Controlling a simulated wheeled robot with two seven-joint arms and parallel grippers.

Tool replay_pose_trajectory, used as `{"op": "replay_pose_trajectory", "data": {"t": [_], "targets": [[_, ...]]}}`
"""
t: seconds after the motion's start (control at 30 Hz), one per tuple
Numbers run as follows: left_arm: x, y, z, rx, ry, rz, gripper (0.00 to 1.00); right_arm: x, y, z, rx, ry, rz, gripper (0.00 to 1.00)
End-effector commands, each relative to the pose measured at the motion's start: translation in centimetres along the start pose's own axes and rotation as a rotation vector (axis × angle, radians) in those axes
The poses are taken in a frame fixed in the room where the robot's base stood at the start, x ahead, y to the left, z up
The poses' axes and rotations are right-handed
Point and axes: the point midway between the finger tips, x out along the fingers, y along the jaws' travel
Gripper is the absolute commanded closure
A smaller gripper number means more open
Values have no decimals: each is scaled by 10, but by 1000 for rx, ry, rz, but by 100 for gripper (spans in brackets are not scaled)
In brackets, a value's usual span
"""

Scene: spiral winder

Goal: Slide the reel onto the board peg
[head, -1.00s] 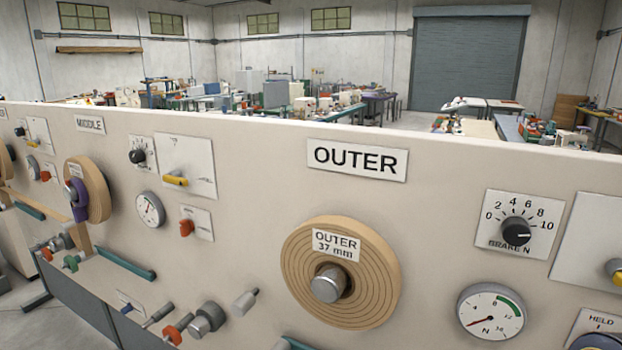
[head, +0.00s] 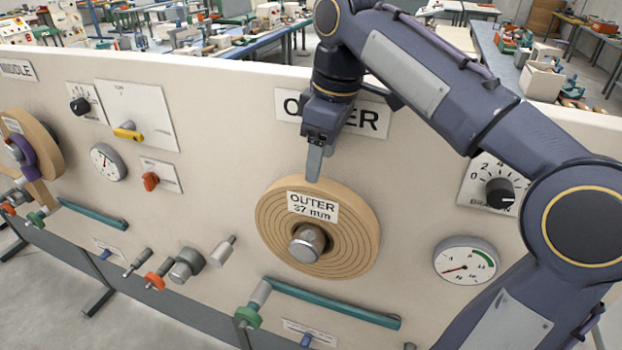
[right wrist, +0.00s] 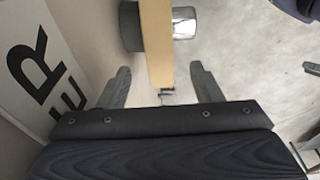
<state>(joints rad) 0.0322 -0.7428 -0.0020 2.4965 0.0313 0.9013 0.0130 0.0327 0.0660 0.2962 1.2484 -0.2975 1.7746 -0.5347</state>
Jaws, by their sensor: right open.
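The reel (head: 275,225) is a flat tan wooden disc with ring lines and a label reading "OUTER 37 mm". It sits upright around a metal peg (head: 307,243), whose rounded end sticks out in front. In the right wrist view the reel (right wrist: 155,45) is edge-on, standing off the board, with the shiny peg end (right wrist: 185,22) on its right. My right gripper (head: 314,178) points down at the reel's top rim. It is open; in the wrist view its fingers (right wrist: 160,75) stand either side of the rim, apart from it. My left gripper is out of view.
The cream board (head: 220,110) carries a gauge (head: 465,262), a brake knob (head: 500,192) and a teal bar (head: 330,303) below the reel. Short pegs (head: 187,264) stick out left of the reel. A second reel (head: 40,150) is at far left.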

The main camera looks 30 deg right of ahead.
Motion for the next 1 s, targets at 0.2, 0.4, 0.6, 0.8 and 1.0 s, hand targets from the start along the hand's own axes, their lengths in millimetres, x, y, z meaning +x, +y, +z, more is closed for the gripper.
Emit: {"op": "replay_pose_trajectory", "data": {"t": [0.2, 0.4, 0.6, 0.8, 1.0], "targets": [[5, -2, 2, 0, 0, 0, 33, 45, 0, 1, 2, -3, -1, 41], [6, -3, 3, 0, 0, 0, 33, 74, 0, 1, 2, -1, 0, 41], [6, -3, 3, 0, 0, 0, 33, 86, 0, 0, 3, 0, 0, 41], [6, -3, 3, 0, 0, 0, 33, 88, 0, 0, 2, 1, 1, 41], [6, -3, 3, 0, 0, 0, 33, 88, 0, 0, 2, 1, 1, 55]]}}
